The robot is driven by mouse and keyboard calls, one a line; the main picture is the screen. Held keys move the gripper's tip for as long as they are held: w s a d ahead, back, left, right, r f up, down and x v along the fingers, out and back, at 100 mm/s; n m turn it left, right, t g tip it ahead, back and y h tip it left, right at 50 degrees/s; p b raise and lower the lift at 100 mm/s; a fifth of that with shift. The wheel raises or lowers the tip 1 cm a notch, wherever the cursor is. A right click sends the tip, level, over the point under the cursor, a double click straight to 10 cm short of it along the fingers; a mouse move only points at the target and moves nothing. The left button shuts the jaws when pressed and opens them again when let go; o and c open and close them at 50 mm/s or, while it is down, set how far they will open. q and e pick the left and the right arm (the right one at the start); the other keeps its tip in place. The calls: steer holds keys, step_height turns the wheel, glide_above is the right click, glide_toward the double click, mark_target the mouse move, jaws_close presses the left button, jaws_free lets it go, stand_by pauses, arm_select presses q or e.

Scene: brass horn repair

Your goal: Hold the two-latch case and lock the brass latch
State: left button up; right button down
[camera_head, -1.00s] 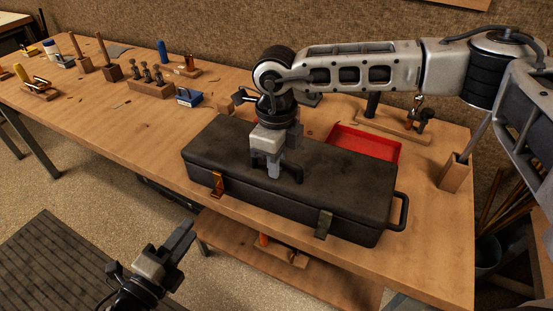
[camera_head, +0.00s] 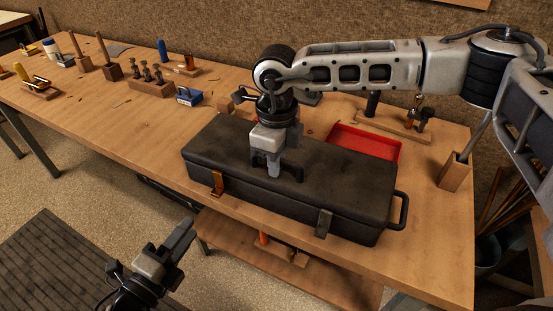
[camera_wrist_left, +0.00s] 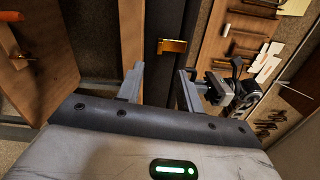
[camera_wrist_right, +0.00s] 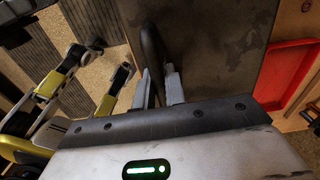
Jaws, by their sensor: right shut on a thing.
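The dark two-latch case (camera_head: 330,185) lies on the workbench with its lid down. Its brass latch (camera_head: 217,183) is on the front side toward the left; it also shows in the left wrist view (camera_wrist_left: 172,46). A grey latch (camera_head: 323,223) is on the front further right. My right gripper (camera_head: 280,172) is over the lid, shut on the dark handle (camera_wrist_right: 151,50) on top of the case. My left gripper (camera_head: 189,235) is open and empty, in front of the bench and apart from the case. Its spread fingers (camera_wrist_left: 158,88) point toward the case front in the left wrist view.
A red tray (camera_head: 365,143) sits behind the case. A side handle (camera_head: 402,211) juts from the case's right end. Wooden tool holders (camera_head: 150,87) and a blue box (camera_head: 188,97) stand further left. A lower shelf (camera_head: 300,278) is under the bench. Bare bench top lies left of the case.

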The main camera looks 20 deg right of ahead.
stand_by(0.4)
arm_select(q)
jaws_close()
steer(key=m+t+y, duration=0.1)
steer(key=m, duration=0.9)
steer(key=w+a+m+t+y, duration=0.1)
steer(key=m+y, duration=0.1)
steer(key=m, duration=0.8)
steer(key=w+m+t+y, duration=0.1)
steer(key=m+y, duration=0.1)
steer(key=m, duration=0.8)
steer(key=shift+a+m, duration=0.3)
steer(key=shift+a, duration=0.05)
